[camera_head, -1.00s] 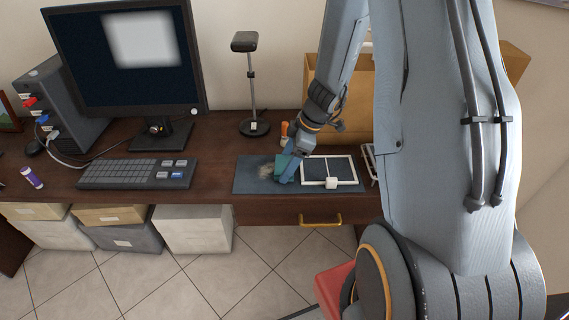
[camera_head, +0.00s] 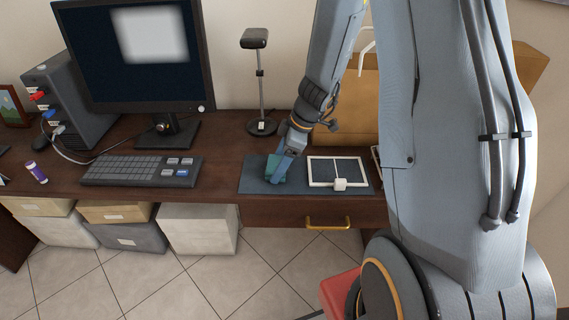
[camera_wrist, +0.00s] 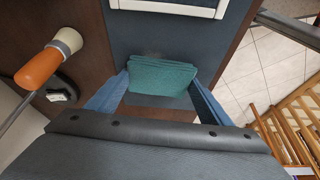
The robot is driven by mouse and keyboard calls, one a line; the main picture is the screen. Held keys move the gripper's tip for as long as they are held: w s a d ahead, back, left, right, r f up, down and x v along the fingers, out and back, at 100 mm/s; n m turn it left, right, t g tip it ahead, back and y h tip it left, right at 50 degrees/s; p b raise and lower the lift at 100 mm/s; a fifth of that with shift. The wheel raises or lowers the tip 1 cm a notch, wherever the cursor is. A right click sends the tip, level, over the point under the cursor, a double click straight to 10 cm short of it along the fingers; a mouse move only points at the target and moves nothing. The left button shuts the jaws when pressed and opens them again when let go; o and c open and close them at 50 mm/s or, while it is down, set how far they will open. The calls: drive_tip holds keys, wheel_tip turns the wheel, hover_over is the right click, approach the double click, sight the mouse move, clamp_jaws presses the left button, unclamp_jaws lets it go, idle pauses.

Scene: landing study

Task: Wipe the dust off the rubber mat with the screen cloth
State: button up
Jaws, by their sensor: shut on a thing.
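The dark blue-grey rubber mat (camera_head: 252,181) lies on the desk near its front edge and also fills the middle of the wrist view (camera_wrist: 128,32). My gripper (camera_wrist: 157,90) is shut on the folded teal screen cloth (camera_wrist: 162,75), with a blue finger on each side. In the head view the cloth (camera_head: 273,169) is low over the left part of the mat and appears to touch it. The cloth and my gripper hide part of the mat.
A white-framed dark panel (camera_head: 322,171) lies on the mat's right part. A keyboard (camera_head: 140,171) lies to the left and a stand (camera_head: 260,90) behind. An orange-handled tool (camera_wrist: 42,66) is beside the mat.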

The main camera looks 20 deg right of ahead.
sight(269, 165)
drive_tip(key=shift+w+a+f+b, duration=0.1)
drive_tip(key=shift+w+a+b, duration=0.2)
drive_tip(key=shift+a, duration=0.45)
drive_tip(key=shift+w+a+b, duration=0.2)
drive_tip(key=shift+a+b, duration=0.05)
drive_tip(key=shift+a, duration=0.45)
drive_tip(key=shift+b, duration=0.4)
drive_tip(key=shift+s+d+b, duration=0.4)
drive_tip(key=shift+d+b, duration=0.1)
drive_tip(key=shift+d, duration=0.65)
drive_tip(key=shift+s+d+b, duration=0.45)
drive_tip(key=shift+d+b, duration=0.05)
drive_tip(key=shift+d, duration=0.7)
drive_tip(key=shift+s+d+b, duration=0.4)
drive_tip(key=shift+d+b, duration=0.1)
drive_tip(key=shift+d, duration=0.75)
drive_tip(key=shift+b, duration=0.35)
drive_tip(key=shift+w+a+b, duration=0.2)
drive_tip(key=shift+w+a, duration=0.1)
drive_tip(key=shift+a, duration=0.55)
drive_tip(key=shift+w+a+b, duration=0.25)
drive_tip(key=shift+w+a, duration=0.05)
drive_tip(key=shift+a, duration=0.55)
drive_tip(key=shift+w+a+b, duration=0.2)
drive_tip(key=shift+w+a, duration=0.1)
drive_tip(key=shift+a, duration=0.55)
